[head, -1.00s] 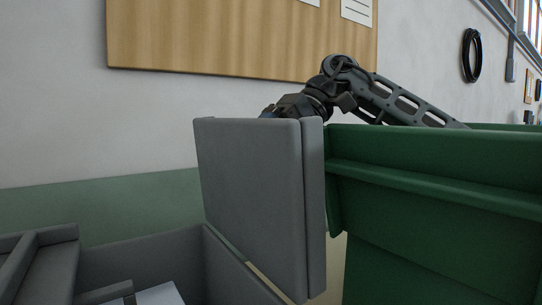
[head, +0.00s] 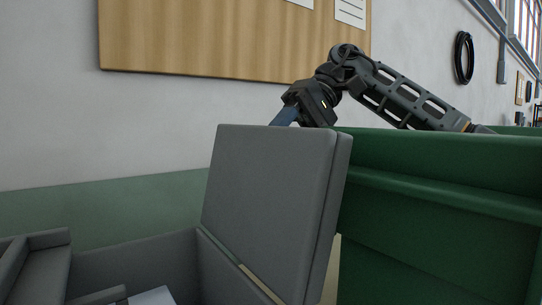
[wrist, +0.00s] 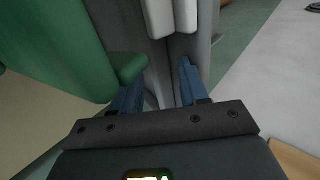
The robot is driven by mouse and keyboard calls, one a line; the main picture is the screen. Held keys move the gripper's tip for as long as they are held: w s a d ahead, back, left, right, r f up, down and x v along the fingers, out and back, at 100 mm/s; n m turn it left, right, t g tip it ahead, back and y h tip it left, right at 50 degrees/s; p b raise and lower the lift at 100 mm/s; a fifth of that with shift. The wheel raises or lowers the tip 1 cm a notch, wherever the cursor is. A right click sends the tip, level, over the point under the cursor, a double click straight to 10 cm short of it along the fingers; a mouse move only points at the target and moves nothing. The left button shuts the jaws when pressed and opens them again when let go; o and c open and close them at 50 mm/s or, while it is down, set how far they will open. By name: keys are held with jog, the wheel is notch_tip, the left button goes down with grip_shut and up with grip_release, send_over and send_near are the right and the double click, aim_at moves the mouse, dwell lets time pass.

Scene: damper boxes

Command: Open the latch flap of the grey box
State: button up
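The grey box (head: 150,262) stands at the lower left of the head view, its top open. Its latch flap (head: 268,195) is a thick grey panel raised along the box's right side, its top leaning right toward the green box. My gripper (head: 284,116) is above and behind the flap's top edge; one blue finger shows and the flap hides the tips. In the wrist view the two blue fingers (wrist: 158,88) are apart, with grey surface beyond them and two pale rounded grey ends (wrist: 172,17) ahead. I see nothing held; contact with the flap cannot be told.
A green box (head: 440,210) stands close on the right of the flap, and its wall is close to the left finger in the wrist view (wrist: 60,55). A wall with a wooden board (head: 230,40) is behind.

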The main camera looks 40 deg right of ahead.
jog(key=shift+v, duration=1.5)
jog(key=shift+a+r, duration=0.1)
jog(key=shift+r, duration=0.15)
